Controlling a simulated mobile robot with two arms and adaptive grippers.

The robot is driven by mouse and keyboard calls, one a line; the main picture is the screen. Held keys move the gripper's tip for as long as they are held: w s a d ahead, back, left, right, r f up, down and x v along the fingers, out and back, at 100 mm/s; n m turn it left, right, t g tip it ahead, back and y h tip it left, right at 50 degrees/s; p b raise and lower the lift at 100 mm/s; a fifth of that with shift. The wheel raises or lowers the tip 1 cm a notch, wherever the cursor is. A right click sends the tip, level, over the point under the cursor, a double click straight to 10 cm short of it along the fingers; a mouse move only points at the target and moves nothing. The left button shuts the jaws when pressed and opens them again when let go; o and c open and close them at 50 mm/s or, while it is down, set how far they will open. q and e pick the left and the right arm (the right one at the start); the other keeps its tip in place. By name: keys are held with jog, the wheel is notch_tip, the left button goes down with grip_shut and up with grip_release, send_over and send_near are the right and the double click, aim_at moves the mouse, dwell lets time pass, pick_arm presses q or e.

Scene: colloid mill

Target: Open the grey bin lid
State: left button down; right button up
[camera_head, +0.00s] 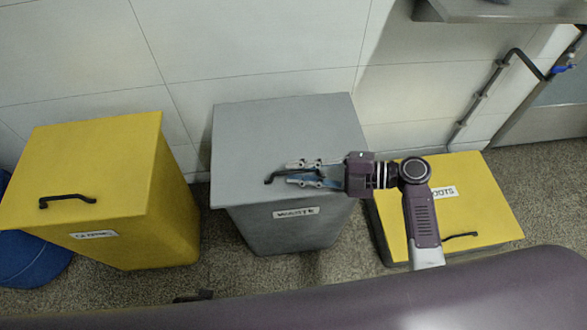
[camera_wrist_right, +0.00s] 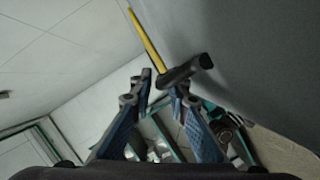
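The grey bin (camera_head: 295,230) stands against the wall in the middle of the head view, with a "WASTE" label on its front. Its flat grey lid (camera_head: 285,125) looks closed. A black bar handle (camera_head: 272,178) sits near the lid's front edge, partly covered by my gripper. My right gripper (camera_head: 303,174) reaches in from the right over the lid, fingers pointing left at the handle. In the right wrist view the fingers are apart, and the dark handle (camera_wrist_right: 188,70) shows at their tips, close to the right-hand finger. I cannot tell if they touch. My left gripper is not in view.
A yellow bin (camera_head: 100,165) with a black handle stands left, and a blue object (camera_head: 30,262) is beside it. A lower yellow box (camera_head: 485,195), its label partly hidden, stands right under my right arm. Wall pipes (camera_head: 490,85) and a metal ledge (camera_head: 500,12) are at upper right.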

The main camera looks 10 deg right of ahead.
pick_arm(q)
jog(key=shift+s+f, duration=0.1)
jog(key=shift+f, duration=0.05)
pick_arm(e)
jog(key=shift+w+a+f, duration=0.15)
jog(key=shift+a, duration=0.35)
grip_shut()
